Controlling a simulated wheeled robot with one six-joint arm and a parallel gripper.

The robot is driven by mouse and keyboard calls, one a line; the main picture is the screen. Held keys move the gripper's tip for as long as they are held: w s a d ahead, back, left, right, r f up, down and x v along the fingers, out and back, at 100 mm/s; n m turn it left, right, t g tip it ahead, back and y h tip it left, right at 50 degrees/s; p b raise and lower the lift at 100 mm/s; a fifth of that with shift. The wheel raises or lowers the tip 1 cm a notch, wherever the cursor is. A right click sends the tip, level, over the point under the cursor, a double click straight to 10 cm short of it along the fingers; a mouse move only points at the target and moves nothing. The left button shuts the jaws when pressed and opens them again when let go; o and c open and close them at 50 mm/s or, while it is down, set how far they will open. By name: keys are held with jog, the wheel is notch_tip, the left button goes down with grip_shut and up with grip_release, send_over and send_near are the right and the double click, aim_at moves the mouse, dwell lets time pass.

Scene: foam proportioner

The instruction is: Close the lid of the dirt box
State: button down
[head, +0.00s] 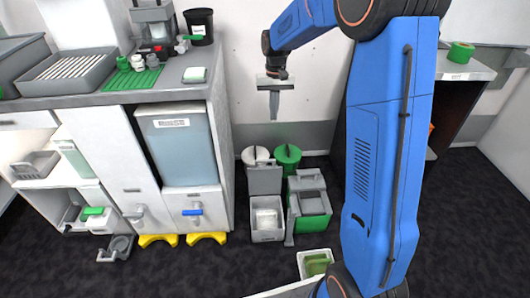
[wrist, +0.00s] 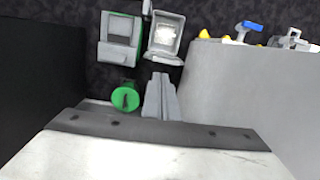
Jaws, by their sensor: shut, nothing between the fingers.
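The likely dirt box is a small open grey box (head: 267,235) on the dark floor with something white inside. Its grey lid (head: 264,181) stands upright at the back edge, open. In the wrist view the open box (wrist: 151,45) shows near the top, with white contents. My gripper (head: 274,117) hangs pointing down, high above and behind the box, in front of the white wall. It is shut and empty, touching nothing. In the wrist view my gripper (wrist: 160,82) hides part of the floor behind the box.
A green bin with a grey top (head: 311,203) stands close right of the box. A green round container (head: 287,156) and a white one (head: 255,155) stand behind. A cabinet (head: 135,165) is to the left. A small tray (head: 316,262) lies in front on the floor.

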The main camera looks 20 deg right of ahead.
jog(key=w+a+f+g, duration=0.1)
jog(key=w+f+g, duration=0.1)
jog(key=w+f, duration=0.85)
jog(key=s+a+f, duration=0.1)
jog(key=s+f, duration=0.6)
jog(key=f, duration=0.5)
jog(key=shift+a+f, duration=0.2)
